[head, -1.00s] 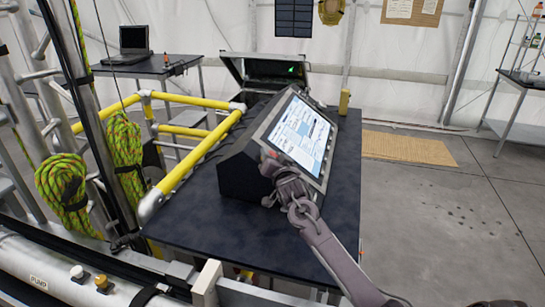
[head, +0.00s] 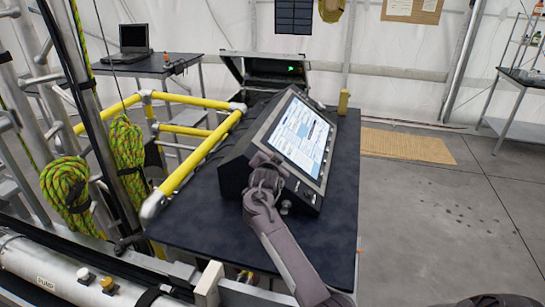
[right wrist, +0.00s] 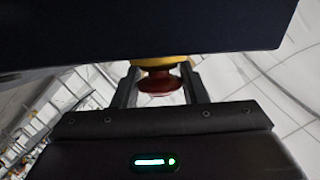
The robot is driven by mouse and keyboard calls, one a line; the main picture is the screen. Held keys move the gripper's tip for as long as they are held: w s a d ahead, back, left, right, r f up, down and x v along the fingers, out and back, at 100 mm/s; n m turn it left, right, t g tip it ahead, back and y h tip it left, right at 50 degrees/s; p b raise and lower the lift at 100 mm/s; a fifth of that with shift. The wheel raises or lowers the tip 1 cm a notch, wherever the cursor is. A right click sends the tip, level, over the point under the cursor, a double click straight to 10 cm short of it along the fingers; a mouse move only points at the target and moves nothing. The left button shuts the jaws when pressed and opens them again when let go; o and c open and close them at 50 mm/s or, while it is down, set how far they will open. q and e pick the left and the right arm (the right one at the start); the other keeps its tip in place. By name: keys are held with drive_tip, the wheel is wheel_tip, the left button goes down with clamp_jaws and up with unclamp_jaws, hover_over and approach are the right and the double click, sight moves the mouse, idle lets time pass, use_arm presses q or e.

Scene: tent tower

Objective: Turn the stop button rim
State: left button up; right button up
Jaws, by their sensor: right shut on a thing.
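The console (head: 237,178) with a lit, slanted screen (head: 300,137) stands on the dark table. The stop button (right wrist: 158,82) is red with a yellow base (right wrist: 165,62), seen in the right wrist view under a dark edge of the console. My right gripper (right wrist: 162,82) is shut on the stop button, one finger on each side of it. In the head view my right gripper (head: 262,162) is at the console's near lower corner and hides the button. My left gripper is in neither view.
The dark table (head: 200,228) is bare around the console's near side. Yellow railings (head: 195,160) and coiled green ropes (head: 66,192) stand to the left. An open case (head: 270,68) and a small yellow object (head: 344,101) sit behind. Floor to the right is open.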

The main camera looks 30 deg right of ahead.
drive_tip(key=shift+a+f+m+g, duration=0.1)
drive_tip(key=shift+m+g, duration=0.5)
drive_tip(key=shift+g, duration=0.1)
drive_tip(key=shift+f, duration=0.1)
drive_tip(key=o, duration=1)
drive_tip(key=shift+s+a, duration=0.3)
drive_tip(key=shift+a, duration=0.05)
drive_tip(key=b+v, duration=0.1)
drive_tip(key=v, duration=0.6)
drive_tip(key=shift+w+b, duration=0.1)
drive_tip(key=shift+b, duration=0.3)
